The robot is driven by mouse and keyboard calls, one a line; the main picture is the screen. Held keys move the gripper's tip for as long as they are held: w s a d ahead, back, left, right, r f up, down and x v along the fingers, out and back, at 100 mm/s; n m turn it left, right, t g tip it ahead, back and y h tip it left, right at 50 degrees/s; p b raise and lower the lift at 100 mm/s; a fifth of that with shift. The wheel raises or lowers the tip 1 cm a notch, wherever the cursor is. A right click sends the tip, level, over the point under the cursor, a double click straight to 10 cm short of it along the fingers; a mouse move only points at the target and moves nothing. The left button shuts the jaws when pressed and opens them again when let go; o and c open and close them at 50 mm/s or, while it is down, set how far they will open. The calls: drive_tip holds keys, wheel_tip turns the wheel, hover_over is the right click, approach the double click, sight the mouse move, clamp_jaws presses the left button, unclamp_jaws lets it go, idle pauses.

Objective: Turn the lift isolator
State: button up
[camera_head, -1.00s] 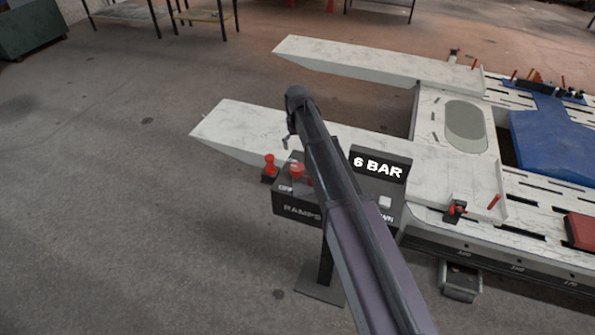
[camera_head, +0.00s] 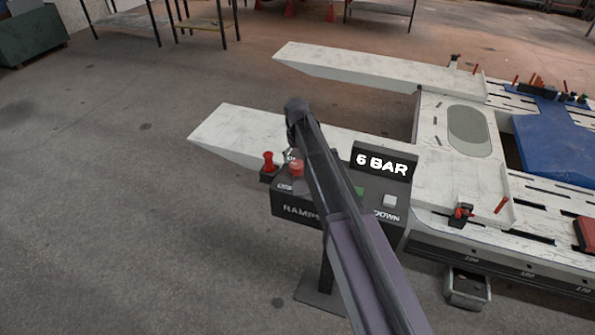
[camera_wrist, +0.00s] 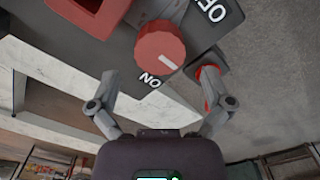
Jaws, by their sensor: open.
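The lift isolator is a round red knob (camera_wrist: 160,48) with a white mark, on a dark plate with "OFF" at upper right and "ON" below in the wrist view. The mark lies on the knob's lower right side. In the head view a red knob (camera_head: 297,169), apparently the isolator, sits on the left part of the dark control panel (camera_head: 289,207). My gripper (camera_wrist: 158,75) is open, its two fingers apart on either side of the knob's near edge in the picture. Whether they touch it I cannot tell. In the head view my arm mostly hides the gripper.
Another red knob (camera_head: 268,160) stands left of the panel; a red part (camera_wrist: 207,73) shows behind my right finger. The panel has a "6 BAR" display (camera_head: 383,165) and a white button (camera_head: 390,201). A white ramp (camera_head: 225,133) lies behind. Floor at left is clear.

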sight(297, 164)
drive_tip(key=shift+f+b, duration=1.95)
drive_tip(key=shift+f, duration=0.35)
drive_tip(key=shift+c, duration=0.2)
drive_tip(key=c, duration=1.2)
